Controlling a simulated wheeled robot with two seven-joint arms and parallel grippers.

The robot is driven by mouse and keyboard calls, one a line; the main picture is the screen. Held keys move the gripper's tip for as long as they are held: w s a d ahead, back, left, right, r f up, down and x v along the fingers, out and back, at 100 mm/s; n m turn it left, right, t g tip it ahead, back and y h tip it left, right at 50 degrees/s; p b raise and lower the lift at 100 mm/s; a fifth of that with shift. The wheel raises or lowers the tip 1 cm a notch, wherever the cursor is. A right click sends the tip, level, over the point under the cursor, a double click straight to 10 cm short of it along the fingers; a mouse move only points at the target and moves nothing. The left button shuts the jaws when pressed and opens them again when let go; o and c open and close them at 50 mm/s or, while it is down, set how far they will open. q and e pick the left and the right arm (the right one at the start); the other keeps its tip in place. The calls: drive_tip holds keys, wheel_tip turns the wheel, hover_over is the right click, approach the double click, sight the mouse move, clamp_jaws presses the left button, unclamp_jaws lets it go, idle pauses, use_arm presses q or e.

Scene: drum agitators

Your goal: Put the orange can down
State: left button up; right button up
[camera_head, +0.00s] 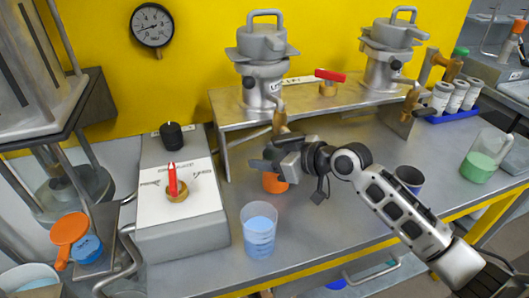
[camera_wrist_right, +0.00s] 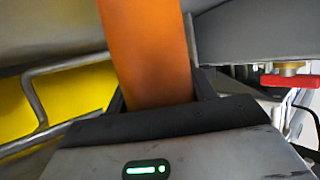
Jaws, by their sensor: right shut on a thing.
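The orange can (camera_head: 275,184) is at the middle of the steel bench, just below and between the fingers of my right gripper (camera_head: 270,162). The gripper covers its upper part in the head view. In the right wrist view the orange can (camera_wrist_right: 148,55) fills the space between the two dark fingers, and my right gripper (camera_wrist_right: 155,105) is shut on it. I cannot tell whether its base touches the bench. My left gripper is not in view.
A clear beaker of blue liquid (camera_head: 259,232) stands in front of the can. A grey control box (camera_head: 180,225) with a red lever is to the left. A raised shelf (camera_head: 225,103) with metal vessels is behind. A dark cup (camera_head: 409,178) and green-filled jug (camera_head: 482,163) stand to the right.

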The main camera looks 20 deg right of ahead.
drive_tip(key=shift+s+d+f, duration=0.1)
drive_tip(key=shift+s+f, duration=0.05)
drive_tip(key=shift+f, duration=0.05)
drive_tip(key=o, duration=1.1)
drive_tip(key=shift+f, duration=0.1)
drive_tip(key=v, duration=1.2)
